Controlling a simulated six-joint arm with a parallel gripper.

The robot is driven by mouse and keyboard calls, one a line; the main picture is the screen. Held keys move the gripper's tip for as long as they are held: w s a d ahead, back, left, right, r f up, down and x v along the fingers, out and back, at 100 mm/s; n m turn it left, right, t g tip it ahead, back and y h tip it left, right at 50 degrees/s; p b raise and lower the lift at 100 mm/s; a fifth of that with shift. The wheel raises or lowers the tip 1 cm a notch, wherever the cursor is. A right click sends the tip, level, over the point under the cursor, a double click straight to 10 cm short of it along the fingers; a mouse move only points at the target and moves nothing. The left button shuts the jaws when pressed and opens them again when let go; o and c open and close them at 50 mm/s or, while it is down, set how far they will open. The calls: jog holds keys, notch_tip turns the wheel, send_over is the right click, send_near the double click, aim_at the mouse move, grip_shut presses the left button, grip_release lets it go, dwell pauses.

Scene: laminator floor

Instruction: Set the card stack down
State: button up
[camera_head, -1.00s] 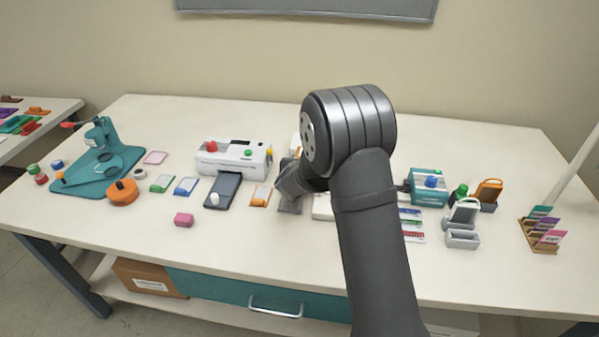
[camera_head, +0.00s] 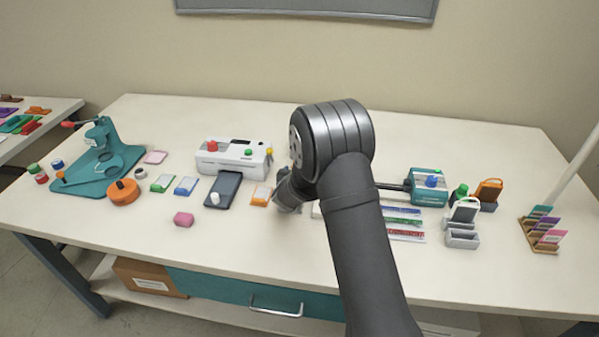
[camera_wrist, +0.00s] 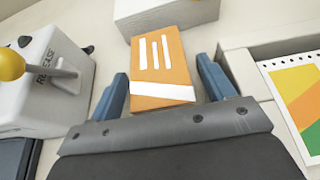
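In the wrist view, an orange card stack (camera_wrist: 160,62) with white stripes and a white band lies between my gripper's two blue fingers. My gripper (camera_wrist: 165,70) is open around it. A gap shows on the right side and a very narrow one on the left. I cannot tell how far the fingers are above the surface. In the head view, the grey wrist and gripper (camera_head: 286,198) are low over the table, right of the white laminator (camera_head: 228,162). My own arm covers the fingertips and the area behind them there.
An orange pack (camera_head: 260,196) and a dark tray (camera_head: 222,190) lie left of my gripper. In the wrist view, a white box (camera_wrist: 168,18) stands beyond the stack, and a white holder (camera_wrist: 240,70) with a coloured sheet (camera_wrist: 300,90) is close on the right.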

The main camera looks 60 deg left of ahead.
jog(key=shift+r, duration=0.2)
jog(key=shift+o, duration=0.4)
jog(key=v, duration=1.2)
jog(key=shift+f, duration=0.15)
